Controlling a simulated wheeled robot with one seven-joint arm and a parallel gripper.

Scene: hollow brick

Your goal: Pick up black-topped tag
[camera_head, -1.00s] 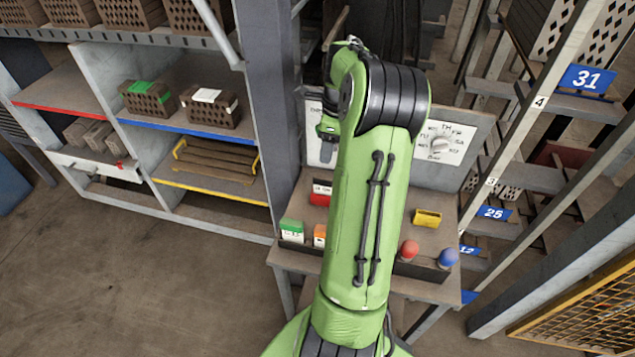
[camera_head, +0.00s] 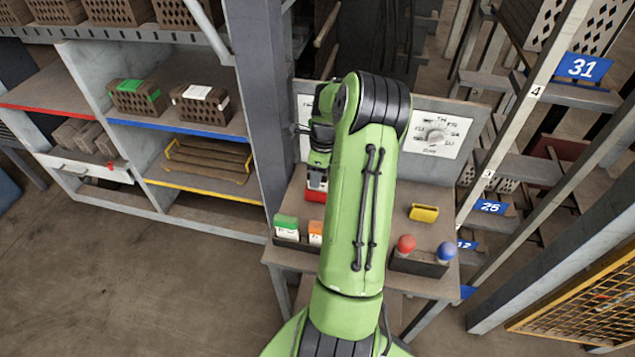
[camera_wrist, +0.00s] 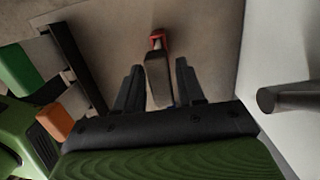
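A tag (camera_head: 316,181) with a white face stands in a red holder (camera_head: 315,196) at the back left of the bench. My gripper (camera_head: 318,158) is just above it, pointing down, and partly hides its top. In the wrist view a dark-topped block (camera_wrist: 158,80), likely this tag, with red (camera_wrist: 157,40) at its far end, lies between the fingers. My gripper (camera_wrist: 158,72) is open there, with a gap on each side of the block. I cannot tell how far the fingertips reach down beside it.
A green-topped tag (camera_head: 286,224) and an orange-topped tag (camera_head: 316,232) stand at the front left; both show in the wrist view. A yellow block (camera_head: 423,212), a red knob (camera_head: 406,243) and a blue knob (camera_head: 446,252) are right. An upright panel (camera_head: 450,113) backs the bench; a peg (camera_wrist: 268,100) juts nearby.

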